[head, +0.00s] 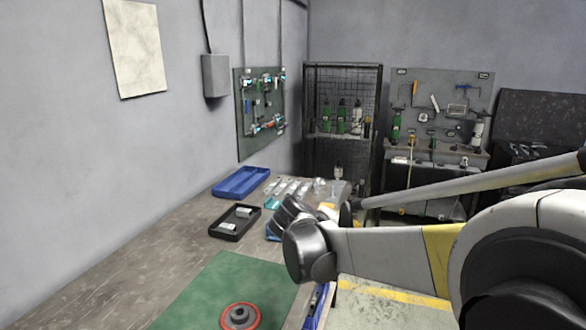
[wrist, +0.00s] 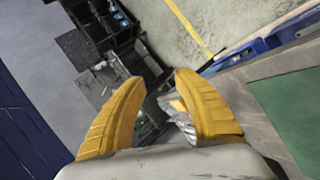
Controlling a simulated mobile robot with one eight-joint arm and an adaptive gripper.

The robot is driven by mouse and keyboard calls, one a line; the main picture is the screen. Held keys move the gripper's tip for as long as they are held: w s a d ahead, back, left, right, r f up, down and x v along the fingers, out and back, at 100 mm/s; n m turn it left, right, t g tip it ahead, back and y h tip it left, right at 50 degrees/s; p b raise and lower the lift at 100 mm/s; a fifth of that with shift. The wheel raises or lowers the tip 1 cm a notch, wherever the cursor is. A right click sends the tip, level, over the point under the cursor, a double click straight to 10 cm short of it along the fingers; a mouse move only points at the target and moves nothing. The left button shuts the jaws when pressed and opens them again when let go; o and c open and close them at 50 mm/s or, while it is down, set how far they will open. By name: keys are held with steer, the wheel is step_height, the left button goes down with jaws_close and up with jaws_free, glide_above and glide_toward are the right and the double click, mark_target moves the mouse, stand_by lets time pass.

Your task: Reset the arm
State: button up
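My arm reaches in from the right of the head view, over the right edge of the workbench (head: 120,245). In the wrist view my gripper (wrist: 158,79) shows two yellow fingers standing apart. Nothing is held between them; the bench and floor show through the gap. In the head view the gripper is mostly hidden behind my wrist. A black tray (head: 215,233) holding small pale metal parts (head: 240,212) lies on the bench, left of my wrist. Several galvanized brackets (head: 285,187) lie behind it.
An empty blue tray (head: 240,182) lies at the back of the bench. A green mat (head: 205,290) lies in front with a red-rimmed round part (head: 240,318) on it. A blue item (head: 317,305) is at the bench's right edge. A wire cage (head: 342,90) stands behind.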

steer(key=s+d+r+m+g+y, duration=0.1)
steer(key=s+d+y, duration=0.1)
steer(key=s+d, duration=0.45)
steer(key=s+a+f+m+y, duration=0.1)
steer(key=s+f+m+y, duration=0.1)
steer(key=s, duration=1)
steer(key=s+f+m+y, duration=0.3)
steer(key=s, duration=1)
steer(key=shift+a+y, duration=0.4)
